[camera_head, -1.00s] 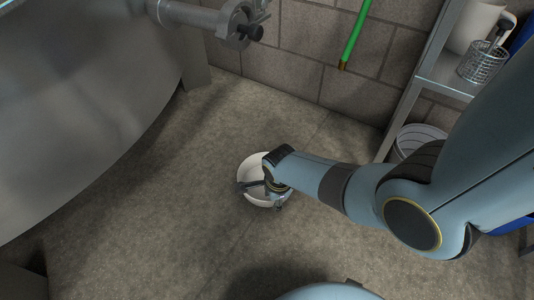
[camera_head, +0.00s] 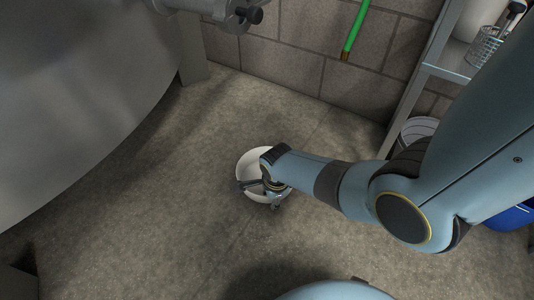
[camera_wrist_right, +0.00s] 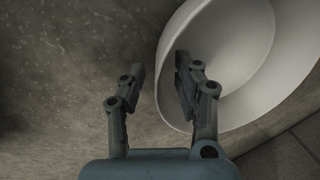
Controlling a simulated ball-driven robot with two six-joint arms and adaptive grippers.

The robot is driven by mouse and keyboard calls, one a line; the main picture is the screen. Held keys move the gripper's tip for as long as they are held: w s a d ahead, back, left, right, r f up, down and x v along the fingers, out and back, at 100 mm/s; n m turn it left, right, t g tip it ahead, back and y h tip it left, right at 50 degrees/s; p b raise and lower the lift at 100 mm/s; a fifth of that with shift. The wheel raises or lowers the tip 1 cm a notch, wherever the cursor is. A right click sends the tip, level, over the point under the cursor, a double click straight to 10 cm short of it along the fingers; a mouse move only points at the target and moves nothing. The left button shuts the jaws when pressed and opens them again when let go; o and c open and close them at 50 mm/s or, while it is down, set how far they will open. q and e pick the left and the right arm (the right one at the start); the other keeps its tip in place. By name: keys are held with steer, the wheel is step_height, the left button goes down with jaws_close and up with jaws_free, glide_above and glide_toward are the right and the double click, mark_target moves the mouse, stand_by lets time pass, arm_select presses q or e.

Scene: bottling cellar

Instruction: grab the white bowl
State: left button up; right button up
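The white bowl (camera_head: 255,162) sits on the grey floor near the middle of the head view, partly hidden by my right gripper. My right gripper (camera_head: 257,185) is over the bowl's near side. In the right wrist view the bowl (camera_wrist_right: 245,60) fills the upper right. There my right gripper (camera_wrist_right: 158,75) has its fingers apart, one inside the bowl and one outside, with the rim between them. The fingers do not look closed on the wall. My left gripper is not in view.
A large grey metal tank (camera_head: 90,90) fills the left. A green hose (camera_head: 356,30) hangs on the block wall. The floor left of the bowl is clear.

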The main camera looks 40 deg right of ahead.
jaws_close()
stand_by(0.8)
